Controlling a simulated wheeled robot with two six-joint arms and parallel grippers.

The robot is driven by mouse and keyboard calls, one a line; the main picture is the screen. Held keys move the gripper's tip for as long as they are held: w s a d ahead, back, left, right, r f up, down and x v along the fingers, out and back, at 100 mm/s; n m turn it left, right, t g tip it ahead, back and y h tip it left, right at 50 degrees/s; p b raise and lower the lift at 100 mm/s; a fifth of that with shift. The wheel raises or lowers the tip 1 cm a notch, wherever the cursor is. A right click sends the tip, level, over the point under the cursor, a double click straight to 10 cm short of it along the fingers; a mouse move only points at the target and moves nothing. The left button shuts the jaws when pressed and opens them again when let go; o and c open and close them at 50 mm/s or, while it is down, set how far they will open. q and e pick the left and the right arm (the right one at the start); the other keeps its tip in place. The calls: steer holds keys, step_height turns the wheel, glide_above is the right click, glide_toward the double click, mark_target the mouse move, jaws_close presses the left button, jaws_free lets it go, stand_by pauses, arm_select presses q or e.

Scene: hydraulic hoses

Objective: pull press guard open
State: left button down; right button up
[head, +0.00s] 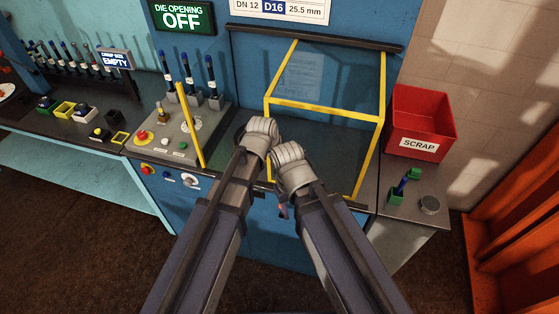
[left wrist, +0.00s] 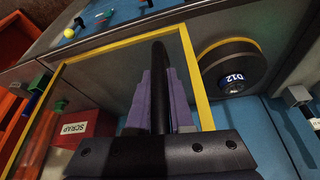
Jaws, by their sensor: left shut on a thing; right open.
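The press guard (head: 325,109) is a clear box with yellow edges on the blue press, in the head view. In the left wrist view its yellow frame (left wrist: 203,90) runs around a clear pane. My left gripper (left wrist: 160,85) is shut on a black upright bar, apparently the guard's handle (left wrist: 159,60), between purple pads. In the head view the left wrist covers that grip, in front of the guard's lower left part. My right gripper (head: 283,210) is open, low in front of the press beside my left arm, mostly hidden by my forearms.
A red scrap bin (head: 422,115) stands right of the guard. A control panel (head: 165,140) with buttons and a yellow upright bar (head: 190,125) is on the left. A sign (head: 183,17) reads die opening off. An orange rack (head: 510,230) stands at the right edge.

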arm_select(q)
steer(key=c, duration=0.8)
jaws_free()
steer(key=p+v, duration=0.7)
steer(key=shift+s+r, duration=0.15)
steer(key=shift+r, duration=0.2)
steer(key=shift+a, duration=0.1)
steer(key=shift+s, duration=0.1)
